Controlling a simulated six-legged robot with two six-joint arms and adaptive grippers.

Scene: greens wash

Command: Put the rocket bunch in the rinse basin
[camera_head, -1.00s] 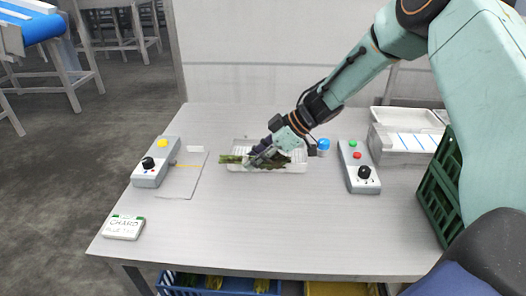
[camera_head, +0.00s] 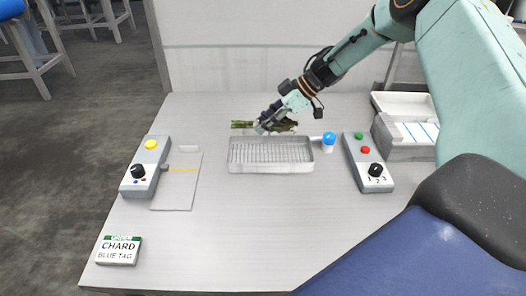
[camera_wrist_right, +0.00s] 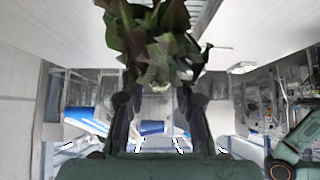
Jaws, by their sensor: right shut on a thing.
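My right gripper (camera_head: 264,127) is shut on a leafy green bunch (camera_head: 284,125), which I take to be the rocket. Its pale green stems point left and its dark leaves spread right. The bunch appears just behind the slatted white tray (camera_head: 271,167) in the middle of the table; its height is hard to tell. In the right wrist view the leaves (camera_wrist_right: 155,38) stand out beyond the fingers (camera_wrist_right: 158,115). An open white basin (camera_head: 403,104) stands at the back right; I cannot tell whether it is the rinse basin. My left gripper is not in view.
A control box (camera_head: 145,165) with a yellow button stands left, beside a flat grey plate (camera_head: 176,190). Another box (camera_head: 367,162) with green and red buttons stands right, near a blue-topped item (camera_head: 329,140).

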